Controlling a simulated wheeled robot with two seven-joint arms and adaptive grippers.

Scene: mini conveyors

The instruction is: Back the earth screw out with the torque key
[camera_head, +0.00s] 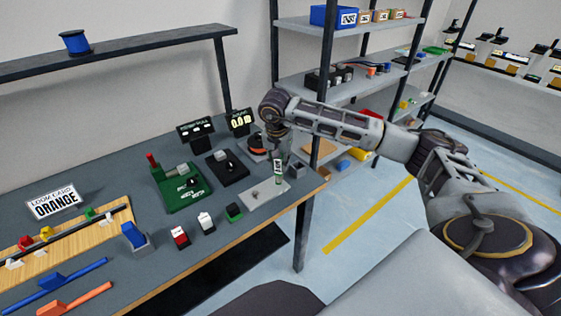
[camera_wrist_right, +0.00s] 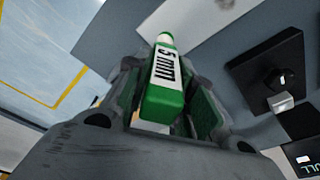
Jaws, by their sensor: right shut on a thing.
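My right gripper (camera_head: 281,152) is shut on a green key with a white "5 mm" label (camera_head: 278,172), held pointing down over the right part of the workbench. In the right wrist view the key (camera_wrist_right: 165,80) sits between both fingers of the gripper (camera_wrist_right: 166,104). Below it lies a light grey plate (camera_head: 267,199) near the bench's front right edge. A small detail (camera_head: 255,194) shows on this plate; I cannot tell if it is the earth screw. Whether the key's tip touches anything is unclear. My left gripper is not in view.
A black block with a knob (camera_head: 227,168) and a green board (camera_head: 180,187) stand left of the plate.

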